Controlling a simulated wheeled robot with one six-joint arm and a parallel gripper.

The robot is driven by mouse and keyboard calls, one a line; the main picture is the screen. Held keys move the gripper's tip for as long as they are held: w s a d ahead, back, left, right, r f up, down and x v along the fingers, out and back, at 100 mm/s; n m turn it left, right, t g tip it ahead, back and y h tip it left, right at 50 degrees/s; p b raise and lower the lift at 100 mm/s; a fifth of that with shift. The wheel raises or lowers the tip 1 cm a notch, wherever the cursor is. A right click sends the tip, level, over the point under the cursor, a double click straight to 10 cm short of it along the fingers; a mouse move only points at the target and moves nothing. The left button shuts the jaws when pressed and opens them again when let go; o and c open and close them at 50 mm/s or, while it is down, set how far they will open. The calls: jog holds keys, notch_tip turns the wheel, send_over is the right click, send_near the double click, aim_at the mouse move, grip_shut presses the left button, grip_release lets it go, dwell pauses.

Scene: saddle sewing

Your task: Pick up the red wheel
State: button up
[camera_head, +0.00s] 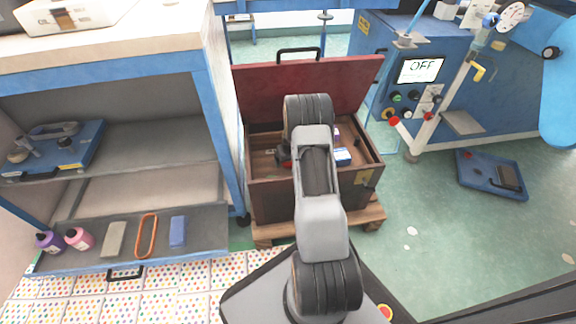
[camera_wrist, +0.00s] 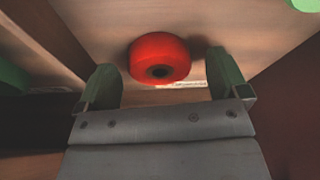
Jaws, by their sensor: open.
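The red wheel (camera_wrist: 160,58) lies on a wooden surface in the wrist view, with a dark hole at its centre. My gripper (camera_wrist: 163,80) is open, with one green finger on each side of the wheel and a visible gap at each side. I cannot tell whether the fingertips reach down around it. In the head view my arm hides most of the inside of the open wooden chest (camera_head: 262,195). A small dark and red patch shows at the arm's left edge there, too small to name surely.
The chest's red lid (camera_head: 262,92) stands open behind my arm. A blue and white item (camera_head: 342,156) lies in the chest at right. A shelf unit (camera_head: 212,85) stands at left, and a blue machine (camera_head: 375,60) at right.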

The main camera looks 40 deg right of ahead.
jog(key=shift+c, duration=0.2)
jog(key=c, duration=1)
